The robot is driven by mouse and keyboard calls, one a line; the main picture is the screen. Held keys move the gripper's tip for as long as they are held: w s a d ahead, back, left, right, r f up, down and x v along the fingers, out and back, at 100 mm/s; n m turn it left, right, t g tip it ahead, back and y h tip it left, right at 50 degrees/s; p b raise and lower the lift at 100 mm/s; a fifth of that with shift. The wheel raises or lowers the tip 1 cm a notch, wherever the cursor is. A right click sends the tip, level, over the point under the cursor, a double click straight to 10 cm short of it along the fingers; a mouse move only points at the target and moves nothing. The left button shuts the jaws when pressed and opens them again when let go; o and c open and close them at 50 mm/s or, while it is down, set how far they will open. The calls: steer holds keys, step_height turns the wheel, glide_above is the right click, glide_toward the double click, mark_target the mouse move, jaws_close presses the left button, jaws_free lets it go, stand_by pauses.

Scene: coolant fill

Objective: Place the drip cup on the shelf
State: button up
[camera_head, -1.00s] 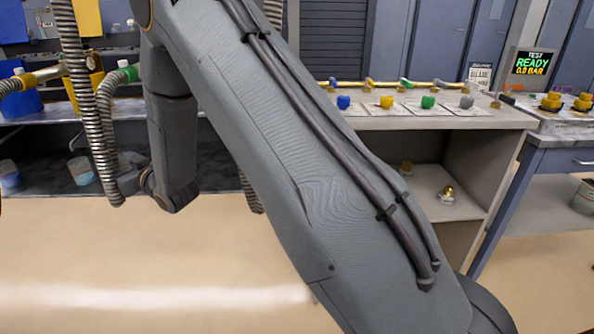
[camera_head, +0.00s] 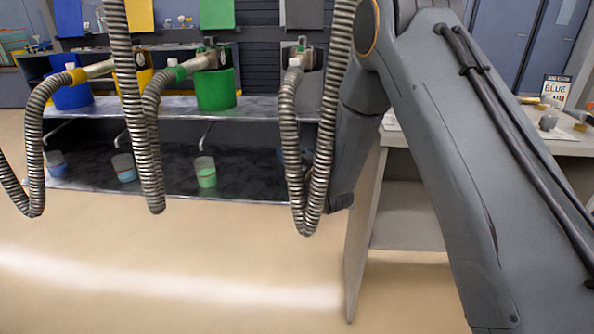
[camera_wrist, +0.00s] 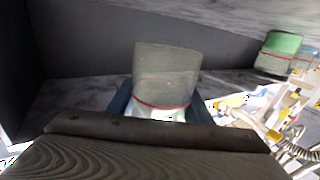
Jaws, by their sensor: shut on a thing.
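A clear drip cup (camera_wrist: 166,75) with a red line around it is between the two fingers of my gripper (camera_wrist: 160,105) in the wrist view. My gripper is shut on this cup. The dark lower shelf (camera_wrist: 75,95) is close behind the cup; I cannot tell whether they touch. In the head view, the lower shelf (camera_head: 90,185) runs under the coloured containers. My gripper and the held cup are not discernible there, behind my arm and the hoses.
On the lower shelf are a cup with blue liquid (camera_head: 57,164), another bluish cup (camera_head: 125,168) and a green-filled cup (camera_head: 205,172). The green one also appears in the wrist view (camera_wrist: 279,52). Ribbed hoses (camera_head: 290,130) hang in front. A pale bench (camera_head: 365,220) stands right. Floor at left is clear.

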steer(key=shift+f, duration=2.5)
steer(key=shift+f, duration=0.15)
steer(key=o, duration=1.1)
steer(key=shift+c, duration=0.2)
